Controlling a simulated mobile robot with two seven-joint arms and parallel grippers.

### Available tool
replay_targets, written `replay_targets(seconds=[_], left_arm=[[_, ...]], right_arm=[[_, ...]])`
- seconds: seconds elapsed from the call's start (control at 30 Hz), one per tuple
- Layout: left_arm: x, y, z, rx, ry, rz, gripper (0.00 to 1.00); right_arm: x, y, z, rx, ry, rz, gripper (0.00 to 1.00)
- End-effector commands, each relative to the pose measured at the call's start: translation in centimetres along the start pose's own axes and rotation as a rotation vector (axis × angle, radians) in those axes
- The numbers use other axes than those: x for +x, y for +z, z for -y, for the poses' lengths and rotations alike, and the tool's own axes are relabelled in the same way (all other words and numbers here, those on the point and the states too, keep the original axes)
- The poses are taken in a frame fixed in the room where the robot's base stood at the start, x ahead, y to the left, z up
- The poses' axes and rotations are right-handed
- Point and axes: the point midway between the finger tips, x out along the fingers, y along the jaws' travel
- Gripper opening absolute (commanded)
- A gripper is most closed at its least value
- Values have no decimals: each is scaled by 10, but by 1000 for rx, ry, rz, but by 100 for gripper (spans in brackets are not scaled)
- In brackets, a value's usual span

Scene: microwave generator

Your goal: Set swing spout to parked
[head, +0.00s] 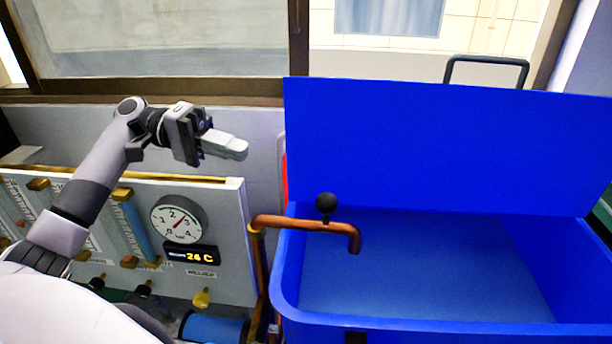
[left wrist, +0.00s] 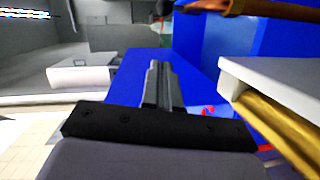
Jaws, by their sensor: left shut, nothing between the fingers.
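The swing spout (head: 300,223) is a copper pipe with a black ball knob (head: 326,203) on top. In the head view it reaches right from its upright pipe, and its down-turned end hangs over the open blue bin (head: 287,285). Part of the copper pipe shows at the top of the left wrist view (left wrist: 250,8). My left gripper (head: 240,149) is shut and empty, up and to the left of the spout and apart from it. Its closed fingers (left wrist: 157,75) point forward in the left wrist view. My right gripper is out of view.
A panel (head: 228,215) with a round gauge (head: 178,218), a 24 C display (head: 190,255) and several brass fittings stands left of the spout. The bin's raised blue lid (head: 430,150) stands behind it. A window (head: 160,40) is at the back.

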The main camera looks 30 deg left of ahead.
Motion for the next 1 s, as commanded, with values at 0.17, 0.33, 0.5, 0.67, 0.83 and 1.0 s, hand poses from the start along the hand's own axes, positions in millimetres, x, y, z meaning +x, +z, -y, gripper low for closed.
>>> replay_targets(seconds=[0.17,0.33,0.5,0.67,0.83,1.0], left_arm=[[0,0,0,0,-1,0,0],[5,0,0,0,0,0,0],[28,1,-1,1,0,3,0],[63,0,-2,1,1,4,0],[100,0,-2,1,1,3,0],[116,16,0,-1,-1,2,0]], right_arm=[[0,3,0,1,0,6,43],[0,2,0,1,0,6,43],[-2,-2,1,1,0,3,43],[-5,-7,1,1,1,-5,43],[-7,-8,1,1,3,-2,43],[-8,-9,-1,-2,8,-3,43]])
